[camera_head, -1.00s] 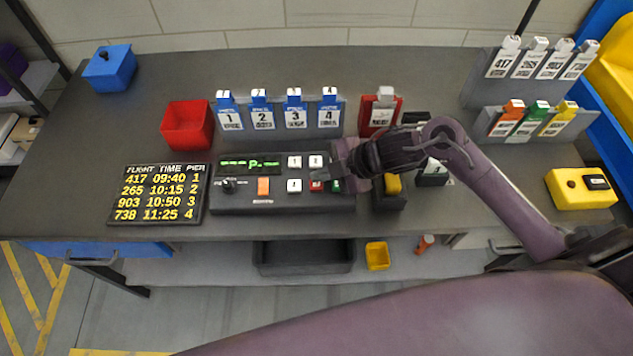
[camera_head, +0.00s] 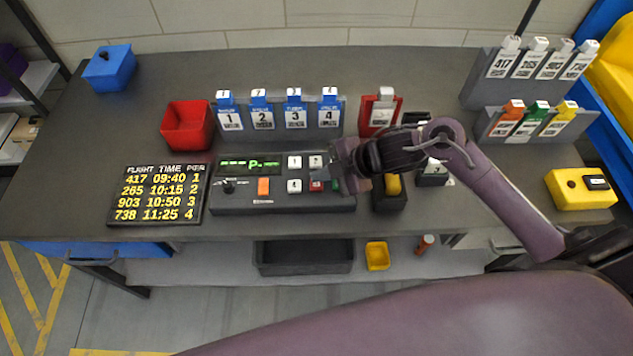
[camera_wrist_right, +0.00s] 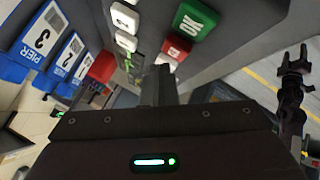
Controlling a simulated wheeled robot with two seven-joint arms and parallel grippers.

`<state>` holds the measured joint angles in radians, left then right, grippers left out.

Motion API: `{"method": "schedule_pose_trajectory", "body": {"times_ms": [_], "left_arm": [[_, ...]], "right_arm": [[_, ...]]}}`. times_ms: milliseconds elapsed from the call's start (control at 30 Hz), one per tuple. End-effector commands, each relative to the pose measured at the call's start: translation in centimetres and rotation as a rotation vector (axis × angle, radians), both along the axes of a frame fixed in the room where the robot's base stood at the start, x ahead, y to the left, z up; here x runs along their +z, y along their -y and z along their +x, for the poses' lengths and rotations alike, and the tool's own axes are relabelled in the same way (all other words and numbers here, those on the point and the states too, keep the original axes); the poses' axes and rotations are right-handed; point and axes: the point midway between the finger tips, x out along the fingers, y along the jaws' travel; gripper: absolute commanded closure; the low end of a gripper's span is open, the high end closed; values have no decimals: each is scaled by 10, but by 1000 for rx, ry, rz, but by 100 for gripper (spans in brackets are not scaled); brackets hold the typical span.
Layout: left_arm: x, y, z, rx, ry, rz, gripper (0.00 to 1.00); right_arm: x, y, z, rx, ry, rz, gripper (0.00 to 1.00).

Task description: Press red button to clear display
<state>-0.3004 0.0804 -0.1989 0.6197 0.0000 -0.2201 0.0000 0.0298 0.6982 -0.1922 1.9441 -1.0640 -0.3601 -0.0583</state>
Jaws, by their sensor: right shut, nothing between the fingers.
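The small red button (camera_head: 316,186) sits in the lower row of the dark control panel (camera_head: 285,204). It also shows in the right wrist view, where the red button (camera_wrist_right: 177,48) is beside the green OK button (camera_wrist_right: 196,20). The panel's display (camera_head: 249,165) shows green dashes and a P. My right gripper (camera_head: 342,166) is over the panel's right end, by the green button (camera_head: 335,185). Its shut fingers (camera_wrist_right: 160,84) hold nothing and appear apart from the red button.
White keys (camera_head: 294,186) and an orange key (camera_head: 263,186) share the panel. A flight board (camera_head: 158,195) lies to the left, with a red bin (camera_head: 187,125) behind. The blue pier tags (camera_head: 262,112) stand behind the panel. A dark box with yellow contents (camera_head: 390,200) is close on the right.

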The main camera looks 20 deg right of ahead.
Motion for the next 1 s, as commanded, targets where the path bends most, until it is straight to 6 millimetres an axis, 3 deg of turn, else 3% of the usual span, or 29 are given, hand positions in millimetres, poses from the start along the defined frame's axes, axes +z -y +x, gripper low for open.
{"method": "schedule_pose_trajectory", "body": {"times_ms": [1000], "left_arm": [[-5, 1, 1, -2, 1, -1, 44]], "right_arm": [[-10, 0, 0, 0, 0, 0, 100]]}}
